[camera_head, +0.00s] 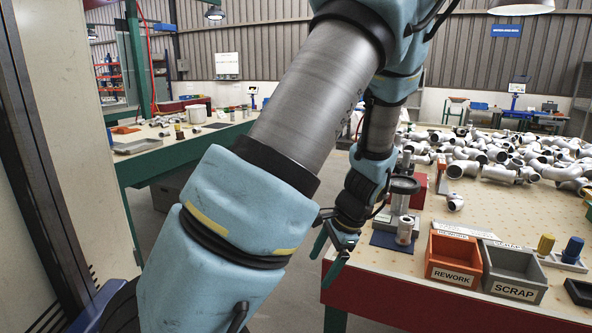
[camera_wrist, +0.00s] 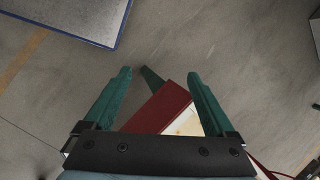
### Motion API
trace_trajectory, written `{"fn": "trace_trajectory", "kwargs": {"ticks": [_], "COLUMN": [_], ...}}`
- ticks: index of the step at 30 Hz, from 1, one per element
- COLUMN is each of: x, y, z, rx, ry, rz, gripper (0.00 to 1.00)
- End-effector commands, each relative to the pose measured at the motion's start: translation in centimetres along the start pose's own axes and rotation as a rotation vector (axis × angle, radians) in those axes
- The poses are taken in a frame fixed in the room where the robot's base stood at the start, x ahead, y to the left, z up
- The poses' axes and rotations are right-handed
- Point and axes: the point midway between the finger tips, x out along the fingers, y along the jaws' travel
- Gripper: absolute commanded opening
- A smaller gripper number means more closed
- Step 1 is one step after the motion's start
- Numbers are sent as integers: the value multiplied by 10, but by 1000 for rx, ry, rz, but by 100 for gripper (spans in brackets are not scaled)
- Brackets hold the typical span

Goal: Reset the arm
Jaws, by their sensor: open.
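My gripper (camera_head: 334,243) hangs in the head view just off the left edge of the workbench (camera_head: 385,286), with its green fingers pointing down. The wrist view shows the two green fingers (camera_wrist: 160,98) apart, with nothing between them held. Below them lie the grey floor and a red bench edge (camera_wrist: 162,108). My arm is bent and fills the middle of the head view, hiding part of the bench's left end and the aisle behind.
An orange REWORK bin (camera_head: 453,277) and a grey SCRAP bin (camera_head: 515,291) stand at the bench front. A metal fitting (camera_head: 405,230) stands on a blue pad near my gripper. Many pipe castings (camera_head: 500,158) are heaped behind. Another bench (camera_head: 160,160) is at left.

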Motion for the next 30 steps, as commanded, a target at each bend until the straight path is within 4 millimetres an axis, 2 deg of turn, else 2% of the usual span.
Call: {"fn": "trace_trajectory", "kwargs": {"ticks": [1,12,18,24,30], "x": [-2,-29,-42,-48,-48], "y": [-3,-8,-6,-4,-4], "z": [15,102,140,157,158], "rx": [-95,-758,-1043,-1170,-1182], "ry": [28,195,249,268,270], "rz": [40,228,265,274,275], "gripper": [90,90,90,90,90]}}
